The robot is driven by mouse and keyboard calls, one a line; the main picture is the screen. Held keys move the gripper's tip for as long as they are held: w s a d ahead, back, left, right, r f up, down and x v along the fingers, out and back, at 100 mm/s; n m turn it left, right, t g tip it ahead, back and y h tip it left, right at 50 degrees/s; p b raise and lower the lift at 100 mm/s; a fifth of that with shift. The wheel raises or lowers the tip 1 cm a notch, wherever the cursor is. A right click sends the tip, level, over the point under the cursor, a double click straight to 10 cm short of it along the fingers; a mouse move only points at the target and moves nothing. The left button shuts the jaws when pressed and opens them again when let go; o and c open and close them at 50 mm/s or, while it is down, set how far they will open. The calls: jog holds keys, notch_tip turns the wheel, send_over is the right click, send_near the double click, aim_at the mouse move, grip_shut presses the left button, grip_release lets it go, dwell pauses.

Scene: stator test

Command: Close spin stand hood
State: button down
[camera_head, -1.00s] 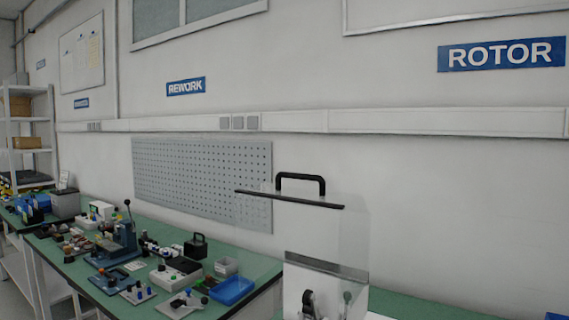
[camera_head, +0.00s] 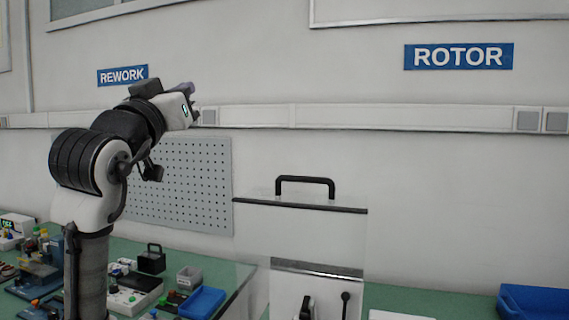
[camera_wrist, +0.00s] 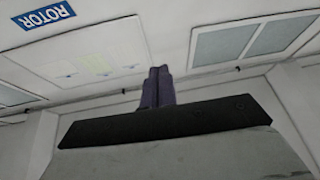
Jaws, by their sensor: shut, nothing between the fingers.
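The spin stand hood is a clear panel (camera_head: 300,232) standing upright above the bench, with a dark top edge and a black handle (camera_head: 305,181) on it. Below it a grey strip (camera_head: 317,268) tops a lower part with dark knobs, cut off by the picture's bottom edge. My gripper (camera_head: 190,90) is up and to the left of the hood in the head view, higher than the handle and apart from it in the picture. In the wrist view its purple fingers (camera_wrist: 158,86) are together and empty. The hood cannot be made out for sure there.
A green bench (camera_head: 215,268) at left carries a blue tray (camera_head: 203,302), a grey box (camera_head: 189,277) and small tools. A blue bin (camera_head: 535,305) stands at far right. A grey pegboard (camera_head: 185,185) hangs behind my arm. The space above the handle is clear.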

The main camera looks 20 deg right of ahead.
jog(key=s+d+f+m+g+y, duration=0.1)
jog(key=d+f+g+y, duration=0.15)
jog(key=d+g, duration=0.55)
jog(key=s+d+f+m+g+y, duration=0.1)
jog(key=s+d+f+g+y, duration=0.15)
jog(key=d, duration=0.95)
jog(key=shift+g, duration=0.45)
jog(key=p+x, duration=0.4)
jog(key=x, duration=0.6)
jog(key=shift+w+f, duration=0.1)
jog(key=shift+w, duration=0.25)
jog(key=shift+s+a+f, duration=0.8)
jog(key=shift+s+f, duration=0.05)
jog(key=shift+s, duration=0.15)
jog(key=shift+s+a+f+p, duration=0.15)
jog(key=shift+s+f+p, duration=0.2)
jog(key=shift+s+f, duration=0.1)
